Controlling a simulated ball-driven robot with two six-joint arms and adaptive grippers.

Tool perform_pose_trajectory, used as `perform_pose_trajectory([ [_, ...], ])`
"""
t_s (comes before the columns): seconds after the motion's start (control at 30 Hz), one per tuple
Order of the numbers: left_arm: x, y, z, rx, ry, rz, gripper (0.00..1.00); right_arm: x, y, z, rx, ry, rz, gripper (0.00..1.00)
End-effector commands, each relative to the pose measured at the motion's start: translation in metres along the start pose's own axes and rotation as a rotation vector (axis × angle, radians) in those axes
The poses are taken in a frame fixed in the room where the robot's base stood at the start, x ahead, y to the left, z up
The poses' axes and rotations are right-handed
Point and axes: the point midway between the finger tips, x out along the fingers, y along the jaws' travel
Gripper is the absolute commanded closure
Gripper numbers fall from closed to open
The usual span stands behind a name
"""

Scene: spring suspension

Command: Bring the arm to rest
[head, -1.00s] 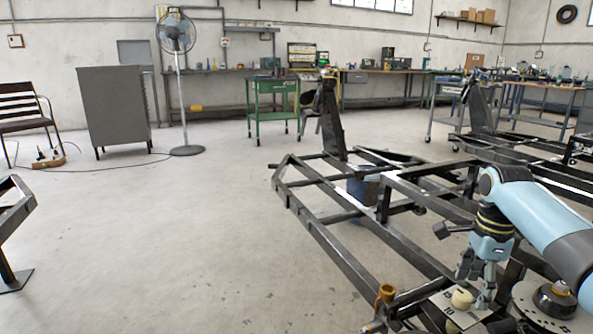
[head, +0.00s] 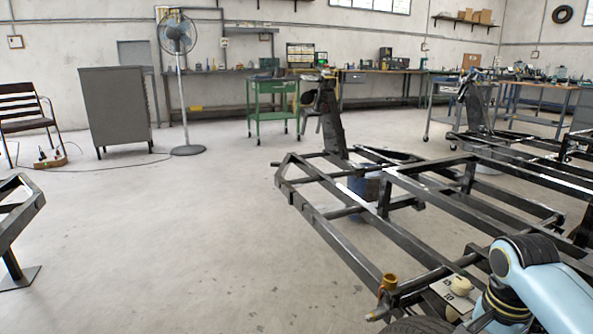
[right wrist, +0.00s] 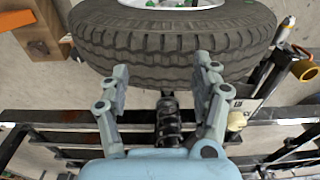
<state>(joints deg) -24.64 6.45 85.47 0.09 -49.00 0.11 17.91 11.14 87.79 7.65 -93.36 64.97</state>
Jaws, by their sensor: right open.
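My right arm (head: 535,270) is at the lower right of the head view, and its gripper is below the picture edge there. In the right wrist view my right gripper (right wrist: 163,80) is open, with its two fingers spread apart and nothing between the tips. Beyond the fingertips is a black tyre (right wrist: 175,45). A black spring damper (right wrist: 168,120) shows between the fingers, nearer the palm; I cannot tell how far below them it is. My left gripper does not show in either view.
A dark metal frame (head: 345,228) fills the right half of the head view. A brass-coloured cup (head: 389,282) and a pale plate with a cream knob (head: 461,285) sit at its near edge. The concrete floor at left is open, with a fan (head: 178,90) and grey cabinet (head: 115,105) behind.

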Motion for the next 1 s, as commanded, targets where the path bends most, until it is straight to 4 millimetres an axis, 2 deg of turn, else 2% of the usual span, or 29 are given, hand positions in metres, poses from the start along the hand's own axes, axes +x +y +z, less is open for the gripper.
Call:
perform_pose_trajectory([
  [0.17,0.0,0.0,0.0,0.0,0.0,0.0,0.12,0.003,0.067,0.053,-0.348,0.023,-0.011,0.35],
  [0.2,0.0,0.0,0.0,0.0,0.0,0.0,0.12,0.0,0.084,0.066,-0.442,0.03,-0.015,0.35],
  [0.3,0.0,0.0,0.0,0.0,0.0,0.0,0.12,-0.013,0.118,0.091,-0.636,0.046,-0.024,0.35],
  [0.4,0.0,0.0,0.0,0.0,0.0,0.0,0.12,-0.026,0.143,0.109,-0.781,0.059,-0.031,0.35],
  [0.6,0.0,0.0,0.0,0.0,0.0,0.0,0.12,-0.054,0.182,0.134,-1.002,0.08,-0.04,0.35],
  [0.9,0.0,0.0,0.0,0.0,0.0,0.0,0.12,-0.095,0.221,0.158,-1.237,0.106,-0.043,0.35],
  [1.0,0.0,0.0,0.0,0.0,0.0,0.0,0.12,-0.069,0.219,0.156,-1.233,0.097,-0.036,0.35],
])
